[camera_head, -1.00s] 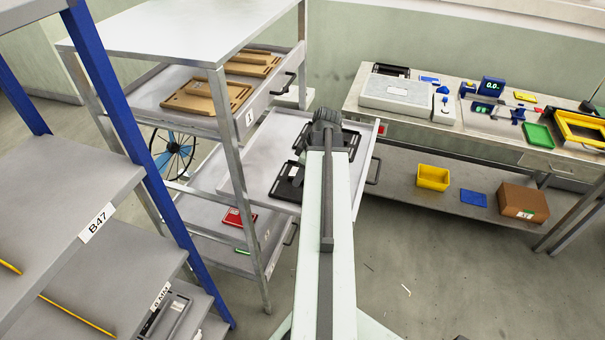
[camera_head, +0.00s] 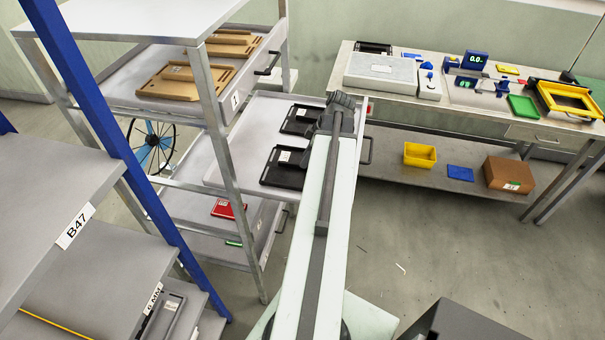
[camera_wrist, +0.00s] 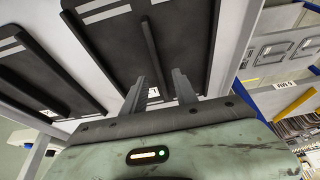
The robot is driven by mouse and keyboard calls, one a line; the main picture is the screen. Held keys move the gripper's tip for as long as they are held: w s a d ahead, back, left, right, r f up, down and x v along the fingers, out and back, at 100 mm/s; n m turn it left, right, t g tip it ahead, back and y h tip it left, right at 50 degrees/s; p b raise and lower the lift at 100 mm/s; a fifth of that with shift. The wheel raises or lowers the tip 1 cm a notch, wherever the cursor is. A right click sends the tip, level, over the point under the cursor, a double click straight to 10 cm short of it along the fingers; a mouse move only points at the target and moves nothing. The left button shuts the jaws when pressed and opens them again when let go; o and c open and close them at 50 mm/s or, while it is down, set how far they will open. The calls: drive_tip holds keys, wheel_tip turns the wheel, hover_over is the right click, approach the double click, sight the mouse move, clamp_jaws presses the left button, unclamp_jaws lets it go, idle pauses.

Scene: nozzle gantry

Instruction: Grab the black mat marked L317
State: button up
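Two black mats lie in the pulled-out middle drawer in the head view: a nearer one (camera_head: 285,176) and a farther one (camera_head: 297,121). Each carries a white label too small to read, so I cannot tell which is L317. In the wrist view one black mat (camera_wrist: 175,45) lies ahead of my gripper, another (camera_wrist: 35,70) to the left. In the head view my wrist is over the drawer's right side; the fingers are hidden there.
The open drawer (camera_head: 238,152) belongs to a grey rack; an upper drawer (camera_head: 120,92) holds brown trays (camera_head: 187,82). A blue-posted shelf (camera_head: 60,190) stands close on the left. A workbench (camera_head: 400,90) stands at the right rear.

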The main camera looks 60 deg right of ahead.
drive_tip(key=b+x, duration=0.2)
drive_tip(key=x, duration=0.2)
drive_tip(key=shift+s+d, duration=0.1)
drive_tip(key=shift+s, duration=0.05)
drive_tip(key=shift+r, duration=0.15)
clamp_jaws()
idle(1.0)
